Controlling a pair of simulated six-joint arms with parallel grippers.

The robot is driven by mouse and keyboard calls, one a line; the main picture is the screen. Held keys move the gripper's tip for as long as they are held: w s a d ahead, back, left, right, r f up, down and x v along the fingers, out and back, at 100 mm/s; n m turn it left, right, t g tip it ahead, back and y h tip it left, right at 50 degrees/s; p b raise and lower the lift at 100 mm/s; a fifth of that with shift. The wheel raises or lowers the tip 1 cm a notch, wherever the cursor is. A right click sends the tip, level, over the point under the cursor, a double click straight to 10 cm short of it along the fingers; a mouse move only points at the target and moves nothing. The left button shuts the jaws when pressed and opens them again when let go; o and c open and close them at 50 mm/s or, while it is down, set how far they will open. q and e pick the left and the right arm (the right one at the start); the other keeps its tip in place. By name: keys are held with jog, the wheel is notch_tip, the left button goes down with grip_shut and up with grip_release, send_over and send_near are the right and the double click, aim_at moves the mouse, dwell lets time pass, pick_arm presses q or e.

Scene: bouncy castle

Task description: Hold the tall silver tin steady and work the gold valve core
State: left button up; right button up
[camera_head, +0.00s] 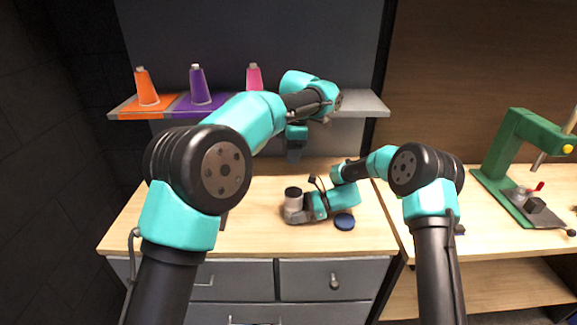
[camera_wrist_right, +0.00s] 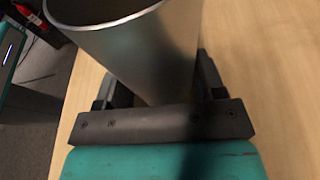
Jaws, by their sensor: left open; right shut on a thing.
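The tall silver tin (camera_head: 293,203) stands on the wooden worktop, with a dark opening at its top. In the right wrist view the tin (camera_wrist_right: 140,50) is large and sits between the two dark fingers of my right gripper (camera_wrist_right: 155,88). In the head view my right gripper (camera_head: 298,214) reaches in low from the right and is shut on the tin. My left gripper (camera_head: 295,155) is open, points down and hangs above the back of the worktop, apart from the tin. I cannot make out the gold valve core in either view.
A dark blue round disc (camera_head: 344,222) lies right of the tin. A back shelf (camera_head: 365,104) holds an orange cone (camera_head: 147,90), a purple cone (camera_head: 199,88) and a pink cone (camera_head: 254,78). A green press (camera_head: 503,150) stands on the right bench.

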pick_arm(q)
jog(key=shift+d+r, duration=0.2)
jog(key=shift+r, duration=1.35)
pick_arm(e)
jog(key=o, duration=0.8)
jog(key=v, duration=1.2)
